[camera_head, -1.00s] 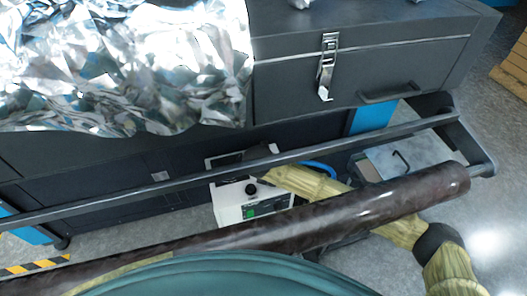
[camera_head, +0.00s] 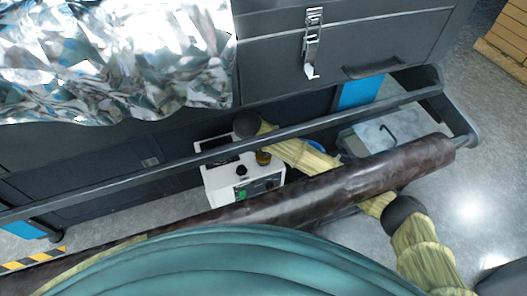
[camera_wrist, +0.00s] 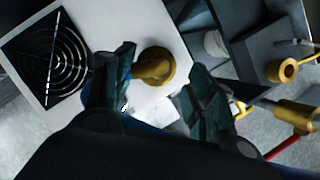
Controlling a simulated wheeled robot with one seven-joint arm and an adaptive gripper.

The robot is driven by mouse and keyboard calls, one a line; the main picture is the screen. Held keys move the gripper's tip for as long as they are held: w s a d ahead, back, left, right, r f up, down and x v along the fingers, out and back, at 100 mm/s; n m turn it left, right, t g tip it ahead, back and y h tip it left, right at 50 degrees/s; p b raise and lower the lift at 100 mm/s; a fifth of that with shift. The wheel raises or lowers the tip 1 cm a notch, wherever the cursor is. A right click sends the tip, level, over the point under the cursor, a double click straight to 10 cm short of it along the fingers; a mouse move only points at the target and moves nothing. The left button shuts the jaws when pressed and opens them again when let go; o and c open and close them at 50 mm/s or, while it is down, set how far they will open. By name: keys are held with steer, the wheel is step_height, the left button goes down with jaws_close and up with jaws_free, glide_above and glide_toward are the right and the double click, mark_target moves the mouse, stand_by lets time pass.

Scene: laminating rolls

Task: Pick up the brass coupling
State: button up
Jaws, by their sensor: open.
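A rounded brass piece, which looks like the brass coupling (camera_wrist: 154,66), rests on the white top of a box in the wrist view. It also shows in the head view (camera_head: 263,158), on the white box beside a black knob. My gripper (camera_wrist: 160,76) is open in the wrist view, with one dark finger on each side of the brass piece in the picture. In the head view I cannot make out the fingers.
The white box (camera_head: 220,183) has a round grille (camera_wrist: 45,58) on top. More brass parts (camera_wrist: 284,70) and a red-handled one (camera_wrist: 295,112) lie to the right. A dark rail (camera_head: 330,122) and a mottled dark roll (camera_head: 340,188) cross in front of the box.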

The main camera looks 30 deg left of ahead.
steer(key=shift+x, duration=2.2)
steer(key=c, duration=1.2)
jaws_close()
steer(key=shift+r, duration=0.15)
